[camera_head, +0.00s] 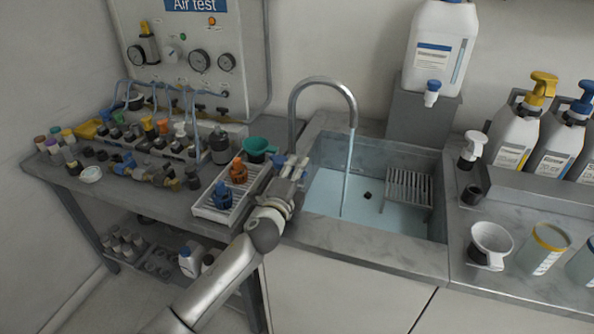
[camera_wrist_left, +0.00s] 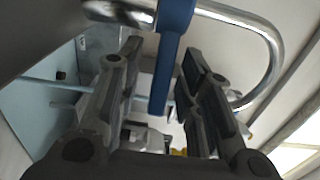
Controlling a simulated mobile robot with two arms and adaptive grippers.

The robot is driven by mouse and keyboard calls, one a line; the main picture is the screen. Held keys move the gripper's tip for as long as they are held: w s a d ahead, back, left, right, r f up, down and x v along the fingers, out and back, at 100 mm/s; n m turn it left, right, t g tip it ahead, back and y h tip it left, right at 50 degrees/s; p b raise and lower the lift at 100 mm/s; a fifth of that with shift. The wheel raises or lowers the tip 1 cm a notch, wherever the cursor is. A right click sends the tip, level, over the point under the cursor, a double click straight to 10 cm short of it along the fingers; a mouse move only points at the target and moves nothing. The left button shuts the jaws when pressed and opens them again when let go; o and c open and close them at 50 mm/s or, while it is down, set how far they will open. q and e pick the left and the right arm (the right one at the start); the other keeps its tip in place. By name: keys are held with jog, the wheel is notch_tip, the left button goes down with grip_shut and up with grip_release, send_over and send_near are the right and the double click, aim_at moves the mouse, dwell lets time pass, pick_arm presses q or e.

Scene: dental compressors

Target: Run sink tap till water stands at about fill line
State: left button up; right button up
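The curved metal tap (camera_head: 324,84) stands behind the sink's left side, and a stream of water (camera_head: 348,170) runs from its spout into the sink (camera_head: 316,160). Pale blue water (camera_head: 330,195) covers the sink floor; a dark drain shows through it. I cannot make out a fill line. My left gripper (camera_head: 290,168) is at the tap's blue lever. In the left wrist view the blue lever (camera_wrist_left: 173,55) lies between the two spread fingers (camera_wrist_left: 160,85), with a gap visible on at least the left side. My right gripper is not in view.
A slatted rack (camera_head: 408,188) sits in the sink's right side. A white tray (camera_head: 212,212) with blue and orange fittings and a green funnel (camera_head: 258,148) stand left of my gripper. A white jug (camera_head: 440,45) stands behind the sink; pump bottles (camera_head: 512,140) stand at right.

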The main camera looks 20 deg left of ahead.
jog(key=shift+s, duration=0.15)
pick_arm(q)
grip_shut()
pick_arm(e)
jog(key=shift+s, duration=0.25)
